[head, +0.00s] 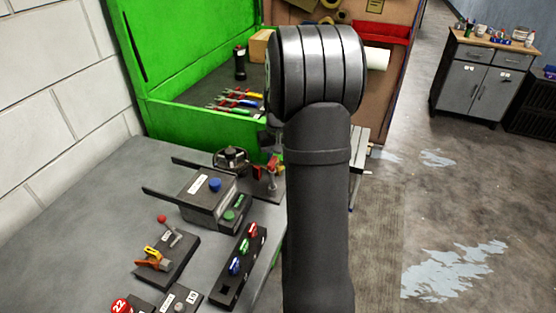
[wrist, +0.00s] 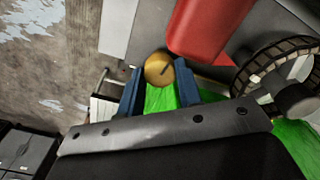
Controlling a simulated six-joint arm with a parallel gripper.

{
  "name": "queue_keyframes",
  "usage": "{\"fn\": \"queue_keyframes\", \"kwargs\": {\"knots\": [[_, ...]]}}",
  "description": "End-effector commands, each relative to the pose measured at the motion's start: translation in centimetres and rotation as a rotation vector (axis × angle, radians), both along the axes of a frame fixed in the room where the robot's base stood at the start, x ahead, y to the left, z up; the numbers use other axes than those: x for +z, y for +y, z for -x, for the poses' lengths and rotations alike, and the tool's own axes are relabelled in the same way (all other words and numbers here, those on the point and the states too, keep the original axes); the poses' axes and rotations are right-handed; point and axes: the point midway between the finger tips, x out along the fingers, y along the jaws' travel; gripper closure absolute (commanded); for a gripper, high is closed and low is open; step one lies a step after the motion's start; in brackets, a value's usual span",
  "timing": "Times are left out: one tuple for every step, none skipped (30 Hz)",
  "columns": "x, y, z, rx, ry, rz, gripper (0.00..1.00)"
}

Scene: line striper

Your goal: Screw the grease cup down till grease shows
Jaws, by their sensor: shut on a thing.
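The grease cup, a round brass-coloured cap (wrist: 158,69) with a dark mark on its face, sits between the tips of my gripper's blue fingers (wrist: 158,83) in the wrist view. My gripper is shut on it. A large red part (wrist: 208,28) stands right beside the cap, above and to its right. I cannot see any grease around the cap. In the head view my dark arm hides the cup and most of my gripper.
A ribbed dark wheel (wrist: 285,80) is close on the right in the wrist view; it also shows in the head view (head: 232,157). The grey bench (head: 75,210) holds a grey box with a blue button (head: 214,184) and several small controls. An open green case (head: 190,75) stands behind.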

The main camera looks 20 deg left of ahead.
Motion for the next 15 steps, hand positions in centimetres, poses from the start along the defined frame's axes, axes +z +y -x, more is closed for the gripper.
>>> {"fn": "queue_keyframes", "kwargs": {"knots": [[0.08, 0.02, -0.05, -0.027, -0.002, -0.001, 0.91], [0.08, 0.02, -0.05, -0.043, -0.002, -0.001, 0.91], [0.09, 0.02, -0.05, -0.064, -0.002, -0.001, 0.91], [0.09, 0.02, -0.05, -0.079, -0.002, -0.001, 0.91], [0.09, 0.02, -0.05, -0.092, -0.002, -0.001, 0.91], [0.09, 0.02, -0.05, -0.109, -0.002, -0.001, 0.91], [0.09, 0.02, -0.05, -0.120, -0.002, -0.001, 0.91], [0.09, 0.02, -0.06, -0.129, -0.002, -0.001, 0.91], [0.09, 0.03, -0.05, -0.141, -0.002, -0.001, 0.91], [0.10, 0.03, -0.05, -0.148, -0.002, -0.001, 0.91], [0.10, 0.02, -0.06, -0.154, -0.002, -0.001, 0.91], [0.10, 0.02, -0.06, -0.161, -0.002, -0.001, 0.91], [0.10, 0.02, -0.06, -0.165, -0.002, -0.002, 0.91], [0.10, 0.02, -0.06, -0.169, -0.002, -0.002, 0.91], [0.11, 0.02, -0.07, -0.172, -0.002, -0.002, 0.91]]}}
